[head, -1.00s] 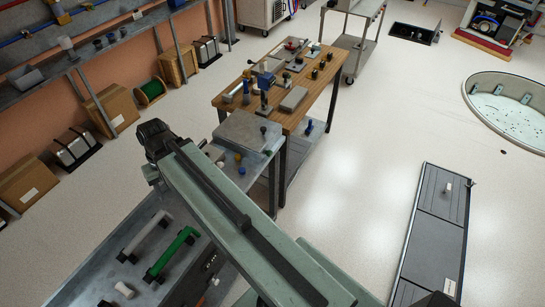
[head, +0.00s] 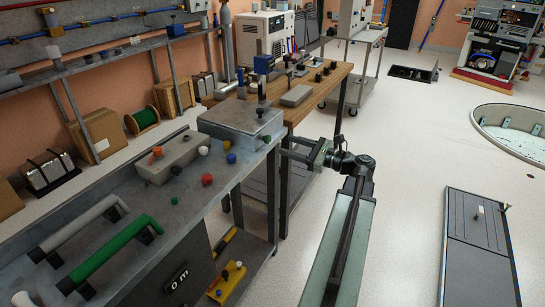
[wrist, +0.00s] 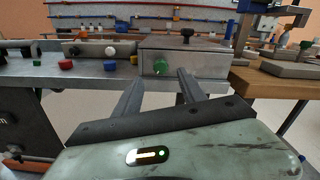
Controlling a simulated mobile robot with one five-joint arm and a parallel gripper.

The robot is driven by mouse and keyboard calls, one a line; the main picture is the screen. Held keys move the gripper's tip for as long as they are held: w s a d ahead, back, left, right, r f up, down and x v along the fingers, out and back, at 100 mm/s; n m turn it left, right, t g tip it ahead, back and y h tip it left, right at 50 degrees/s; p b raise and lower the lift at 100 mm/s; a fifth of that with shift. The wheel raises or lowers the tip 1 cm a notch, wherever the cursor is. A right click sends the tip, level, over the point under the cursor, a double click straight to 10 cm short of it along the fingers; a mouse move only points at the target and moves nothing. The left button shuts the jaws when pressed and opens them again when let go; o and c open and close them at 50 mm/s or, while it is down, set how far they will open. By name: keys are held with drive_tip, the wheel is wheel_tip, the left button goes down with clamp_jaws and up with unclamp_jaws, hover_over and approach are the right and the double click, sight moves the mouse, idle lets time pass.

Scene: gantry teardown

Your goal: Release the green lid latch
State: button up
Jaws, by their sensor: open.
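The green latch (wrist: 161,67) is a small round green knob with a pale mark, on the front face of a grey metal box (wrist: 205,62). The box (head: 240,122) stands at the bench's right end in the head view, its lid topped by a black knob (head: 260,112). My gripper (wrist: 160,80) is open and empty, its two fingers pointing at the box. The latch shows between the fingertips and a little above them, with a gap before it.
Loose coloured knobs, red (head: 207,179) and blue (head: 231,158) among them, sit on the bench left of the box. Green (head: 105,250) and grey handles lie farther left. A wooden table (head: 310,98) stands behind.

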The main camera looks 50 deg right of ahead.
sight(270, 139)
drive_tip(key=x, duration=0.7)
drive_tip(key=shift+w+a, duration=0.1)
drive_tip(key=shift+w, duration=0.3)
